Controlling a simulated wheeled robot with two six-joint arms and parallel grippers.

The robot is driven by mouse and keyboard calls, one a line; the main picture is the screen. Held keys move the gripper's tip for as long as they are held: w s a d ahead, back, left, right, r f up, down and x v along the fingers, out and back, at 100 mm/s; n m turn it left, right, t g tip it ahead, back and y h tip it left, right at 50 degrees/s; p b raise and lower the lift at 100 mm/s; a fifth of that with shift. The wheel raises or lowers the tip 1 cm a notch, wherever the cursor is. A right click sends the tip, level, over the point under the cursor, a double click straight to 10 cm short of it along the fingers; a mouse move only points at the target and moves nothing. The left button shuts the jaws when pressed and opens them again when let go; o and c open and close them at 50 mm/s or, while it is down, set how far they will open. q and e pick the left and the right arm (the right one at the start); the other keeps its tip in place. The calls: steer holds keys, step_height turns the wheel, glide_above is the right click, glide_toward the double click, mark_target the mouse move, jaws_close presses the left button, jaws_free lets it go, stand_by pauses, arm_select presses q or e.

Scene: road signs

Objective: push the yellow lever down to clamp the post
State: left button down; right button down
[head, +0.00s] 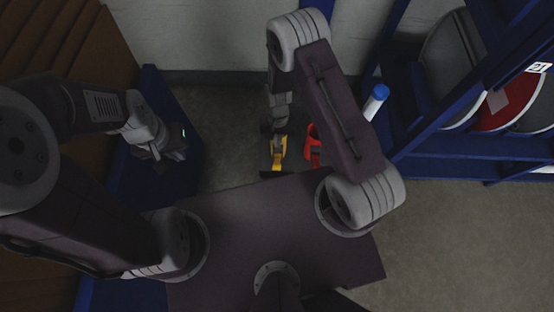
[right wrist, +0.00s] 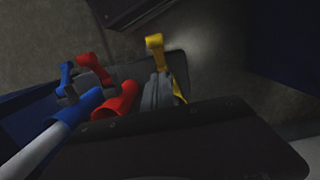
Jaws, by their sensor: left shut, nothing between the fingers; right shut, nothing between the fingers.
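The yellow lever (head: 277,152) is on the floor-level stand below my right arm in the head view. In the right wrist view, the lever (right wrist: 155,42) sticks out beyond the dark stand edge, with its wider end toward the top. My right gripper (head: 270,128) is shut and empty, just above the yellow part in the head view. Its grey fingers (right wrist: 160,90) look close beside the lever; I cannot tell whether they touch. Any post at the yellow clamp is hidden. My left gripper (head: 174,154) is shut and empty, away at the left.
A red clamp (head: 313,145) stands right beside the yellow one. A white post with a blue top (head: 376,100) rises further right, partly behind my right arm. A blue rack with round signs (head: 495,105) is at the right. Open floor (head: 450,225) lies at the lower right.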

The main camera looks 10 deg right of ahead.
mark_target(277, 164)
steer(key=f+b, duration=0.1)
steer(key=f, duration=0.1)
steer(key=f+b, duration=0.1)
steer(key=f, duration=0.1)
steer(key=s+f, duration=0.1)
steer(key=f, duration=0.1)
steer(key=shift+a+f+b, duration=0.1)
steer(key=shift+a+b, duration=0.1)
steer(key=shift+b, duration=0.2)
steer(key=shift+s+a+f+b, duration=0.25)
steer(key=shift+s+f+b, duration=0.35)
steer(key=shift+s+b, duration=0.6)
steer(key=shift+b, duration=0.05)
steer(key=shift+s+a, duration=0.1)
steer(key=shift+s, duration=0.05)
